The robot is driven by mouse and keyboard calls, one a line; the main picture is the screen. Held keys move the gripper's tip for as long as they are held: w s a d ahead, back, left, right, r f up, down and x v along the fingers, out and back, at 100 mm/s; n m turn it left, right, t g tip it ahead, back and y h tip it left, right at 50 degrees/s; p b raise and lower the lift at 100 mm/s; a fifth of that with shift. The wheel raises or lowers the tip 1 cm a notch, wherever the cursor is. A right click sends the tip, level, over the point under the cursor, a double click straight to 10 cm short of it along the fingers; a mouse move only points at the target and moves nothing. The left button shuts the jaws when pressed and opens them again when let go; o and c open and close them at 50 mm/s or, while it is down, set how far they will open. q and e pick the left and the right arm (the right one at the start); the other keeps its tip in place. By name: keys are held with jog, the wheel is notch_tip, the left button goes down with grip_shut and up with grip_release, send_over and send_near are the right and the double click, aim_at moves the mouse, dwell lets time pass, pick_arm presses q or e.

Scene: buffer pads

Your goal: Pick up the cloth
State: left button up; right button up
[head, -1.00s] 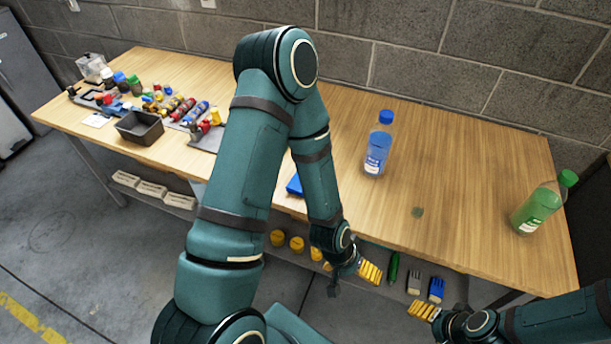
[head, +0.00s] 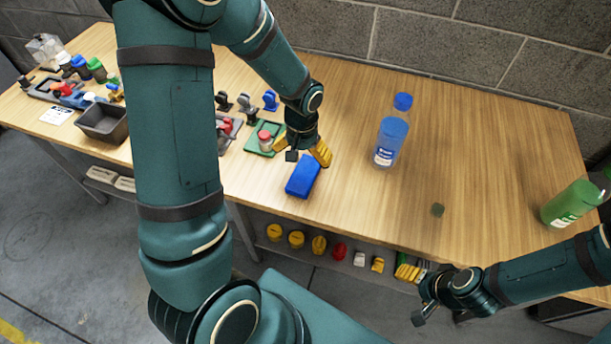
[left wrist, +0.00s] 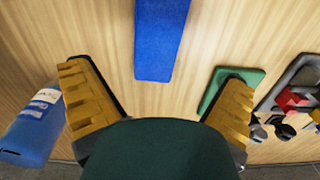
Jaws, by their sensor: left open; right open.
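The cloth (head: 303,176) is a folded blue block lying flat on the wooden table near its front edge. It also shows in the left wrist view (left wrist: 160,38), ahead of the fingers and roughly centred between them. My left gripper (head: 305,153) is open and empty, just behind the cloth in the head view. Its yellow ribbed fingers also show in the left wrist view (left wrist: 160,98), apart from the cloth. My right gripper (head: 418,293) is open and empty at the table's front edge on the right, away from the cloth.
A blue bottle (head: 391,138) stands right of the left gripper. A green pad (head: 257,139) lies left of the cloth. A dark bin (head: 104,122) sits at the left. The table between the bottles is mostly clear.

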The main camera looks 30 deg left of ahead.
aim_at(305, 173)
pick_arm(q)
jog(key=f, duration=0.3)
jog(key=f+b, duration=0.1)
jog(key=f, duration=0.1)
jog(key=f+b, duration=0.1)
jog(key=f, duration=0.2)
jog(key=shift+w+d+f, duration=0.2)
jog(key=shift+w+f, duration=0.05)
jog(key=shift+f, duration=0.1)
jog(key=c, duration=1.2)
